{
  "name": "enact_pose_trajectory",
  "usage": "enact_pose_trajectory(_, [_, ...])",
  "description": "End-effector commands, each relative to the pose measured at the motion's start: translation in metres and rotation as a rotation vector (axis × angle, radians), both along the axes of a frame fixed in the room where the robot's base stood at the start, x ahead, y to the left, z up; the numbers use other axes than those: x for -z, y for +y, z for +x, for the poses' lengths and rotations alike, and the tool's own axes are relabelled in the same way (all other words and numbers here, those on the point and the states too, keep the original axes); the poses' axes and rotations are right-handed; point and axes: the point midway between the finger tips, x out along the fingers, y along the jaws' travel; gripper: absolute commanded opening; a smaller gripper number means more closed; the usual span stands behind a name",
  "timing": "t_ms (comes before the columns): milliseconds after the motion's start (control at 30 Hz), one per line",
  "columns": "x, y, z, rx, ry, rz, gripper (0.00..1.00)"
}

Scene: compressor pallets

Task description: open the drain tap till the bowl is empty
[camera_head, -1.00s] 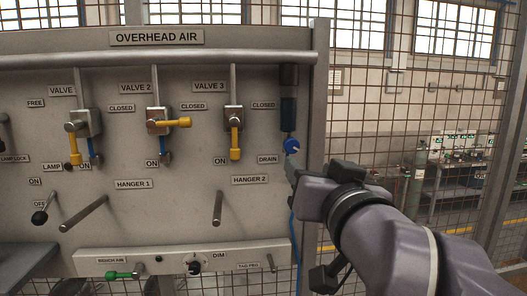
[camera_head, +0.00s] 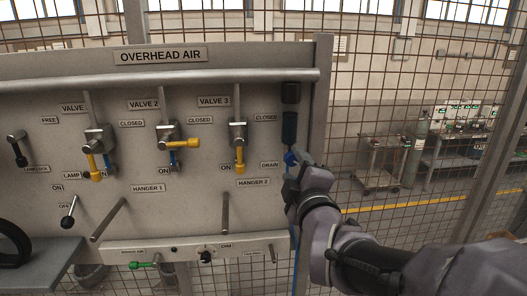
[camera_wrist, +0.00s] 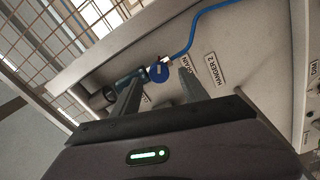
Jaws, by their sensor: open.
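The drain tap is a round blue knob (camera_head: 290,158) under the dark blue bowl (camera_head: 290,127), beside the DRAIN label (camera_head: 270,165) at the panel's right side. My gripper (camera_head: 291,172) is at the knob and partly covers it in the head view. In the wrist view the knob (camera_wrist: 159,73) shows between the two open fingertips (camera_wrist: 162,74), with the bowl (camera_wrist: 126,84) behind the left finger. I cannot tell whether a finger touches the knob. The liquid level in the bowl is too dark to read.
A blue hose (camera_wrist: 196,26) runs from the tap. Valve 3's yellow handle (camera_head: 239,160) and the HANGER 2 peg (camera_head: 225,212) are to the left. The panel's edge post (camera_head: 319,110) and wire mesh stand close on the right.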

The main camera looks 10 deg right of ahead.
Motion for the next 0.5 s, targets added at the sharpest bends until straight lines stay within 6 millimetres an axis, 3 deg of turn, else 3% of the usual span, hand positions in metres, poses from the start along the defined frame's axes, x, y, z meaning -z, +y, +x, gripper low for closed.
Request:
enact_pose_trajectory(200, [-0.001, 0.000, 0.026, 0.001, 0.000, 0.002, 0.52])
enact_pose_trajectory(500, [0.000, 0.000, 0.030, 0.000, -0.001, 0.002, 0.52])
